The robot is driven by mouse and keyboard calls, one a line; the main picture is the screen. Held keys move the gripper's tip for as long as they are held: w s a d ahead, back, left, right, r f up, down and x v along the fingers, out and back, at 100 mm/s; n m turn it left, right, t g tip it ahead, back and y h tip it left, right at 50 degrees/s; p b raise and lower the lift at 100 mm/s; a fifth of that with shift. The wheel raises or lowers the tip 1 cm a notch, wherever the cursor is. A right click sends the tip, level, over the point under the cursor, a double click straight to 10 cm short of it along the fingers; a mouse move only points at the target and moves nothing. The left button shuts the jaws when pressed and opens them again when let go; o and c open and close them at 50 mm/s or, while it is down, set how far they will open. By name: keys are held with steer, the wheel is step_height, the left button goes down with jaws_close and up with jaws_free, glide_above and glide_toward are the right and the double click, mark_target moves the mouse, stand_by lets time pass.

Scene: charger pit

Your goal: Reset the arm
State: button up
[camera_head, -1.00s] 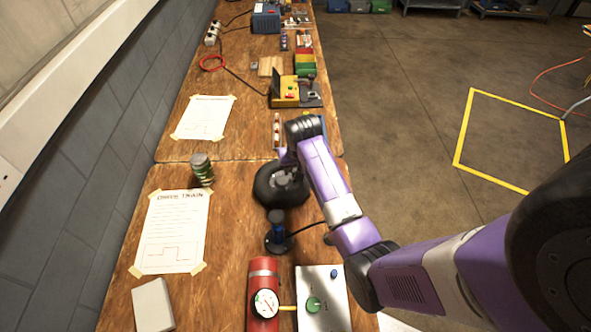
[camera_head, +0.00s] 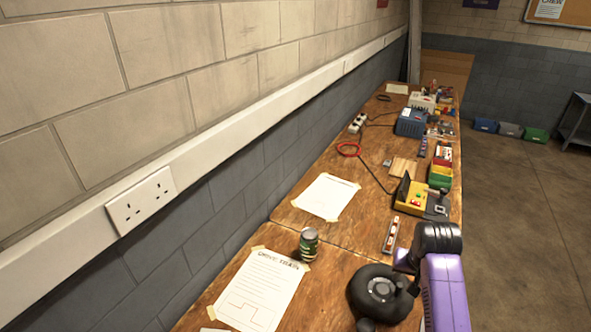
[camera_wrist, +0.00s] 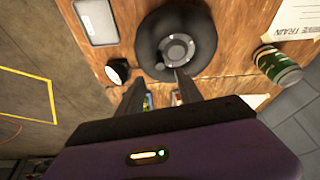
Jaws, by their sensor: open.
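My purple arm (camera_head: 444,290) reaches over the bench at the lower right of the head view. My gripper (camera_wrist: 158,80) is open and empty in the wrist view, its two dark fingers pointing toward a black wheel (camera_wrist: 195,55). The wheel lies flat on the wooden bench and also shows in the head view (camera_head: 364,297), just left of my arm. Whether the fingertips touch the wheel cannot be told. The fingertips are mostly hidden behind the wrist in the head view.
A green can (camera_head: 308,243) and a taped paper sheet (camera_head: 262,290) are left of the wheel. A yellow box device (camera_head: 410,196) and a blue unit (camera_head: 411,123) stand farther along the bench. The wall with a socket (camera_head: 141,201) borders the left; open floor (camera_head: 515,215) lies right.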

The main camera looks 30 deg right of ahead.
steer(key=w+d+r+n+t+h, duration=0.1)
steer(key=w+d+r+t+h, duration=0.25)
steer(key=w+r, duration=0.25)
steer(key=s+a+r+n+t+b, duration=0.1)
steer(key=s+a+r+n+t, duration=0.15)
steer(key=a+t, duration=0.7)
steer(key=s+a+r+n+y+b, duration=0.1)
steer(key=s+a+n+y+b, duration=0.2)
steer(key=s+a, duration=2.3)
steer(key=n+y, duration=0.3)
steer(key=shift+s+a+g+b, duration=0.15)
steer(key=shift+s+g+b, duration=0.15)
steer(key=shift+s, duration=0.05)
steer(key=shift+r+n+y, duration=0.1)
steer(key=shift+n+y, duration=0.15)
